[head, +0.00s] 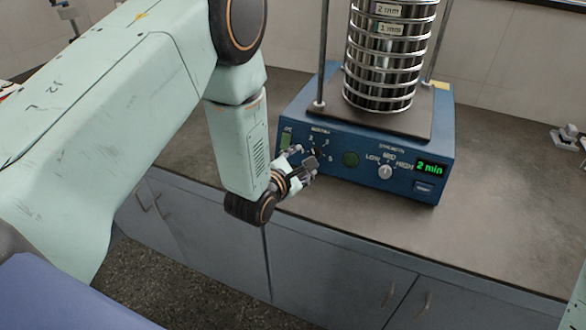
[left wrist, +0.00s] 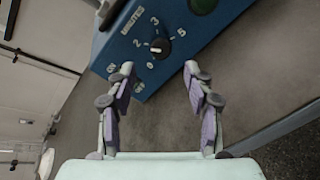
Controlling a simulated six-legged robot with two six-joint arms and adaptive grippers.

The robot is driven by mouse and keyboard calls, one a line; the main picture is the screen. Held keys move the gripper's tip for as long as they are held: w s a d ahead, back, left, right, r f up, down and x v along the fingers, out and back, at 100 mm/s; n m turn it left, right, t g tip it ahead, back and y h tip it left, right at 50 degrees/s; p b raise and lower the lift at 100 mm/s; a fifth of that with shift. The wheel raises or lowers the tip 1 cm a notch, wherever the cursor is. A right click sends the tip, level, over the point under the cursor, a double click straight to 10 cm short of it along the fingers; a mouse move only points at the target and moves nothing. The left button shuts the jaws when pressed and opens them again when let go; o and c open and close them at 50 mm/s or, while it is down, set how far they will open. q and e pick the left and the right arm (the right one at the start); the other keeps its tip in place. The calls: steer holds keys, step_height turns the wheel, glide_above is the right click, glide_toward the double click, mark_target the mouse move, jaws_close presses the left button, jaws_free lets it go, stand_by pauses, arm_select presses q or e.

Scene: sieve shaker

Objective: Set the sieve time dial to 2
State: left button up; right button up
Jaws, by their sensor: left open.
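The sieve shaker's blue base (head: 365,170) stands on the counter, with a green display (head: 431,168) reading "2 min". The time dial (left wrist: 160,47) is a dark round knob in the left wrist view, ringed by the numbers 0, 2, 3 and 5. A pale mark on it seems to face the 2 side, but I cannot tell exactly. My left gripper (head: 304,158) is open in front of the panel's left part and partly covers the dial in the head view. In the wrist view its fingers (left wrist: 158,70) are apart, short of the knob, with nothing between them.
A strength knob (head: 385,172) sits right of a round green button (head: 350,159). A stack of steel sieves (head: 385,60) stands between rods on top of the base. Grey cabinets (head: 330,270) are below.

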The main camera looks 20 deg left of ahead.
arm_select(q)
steer(key=shift+v, duration=2.4)
steer(key=shift+w, duration=0.1)
steer(key=s+f+m+g+b, duration=0.2)
steer(key=s+f+m+g, duration=0.2)
steer(key=s+f+m, duration=0.3)
steer(key=s+a+f+m+g+b, duration=0.1)
steer(key=s+f+m+g, duration=0.4)
steer(key=s, duration=1.2)
steer(key=s+a+f+m+g+y+b, duration=0.1)
steer(key=s+f+m+g+b, duration=0.2)
steer(key=s+f+m, duration=0.8)
steer(key=s+m+g, duration=0.1)
steer(key=m+g, duration=0.1)
steer(key=shift+a+f+m, duration=0.15)
steer(key=shift+a+m, duration=0.1)
steer(key=shift+m, duration=0.05)
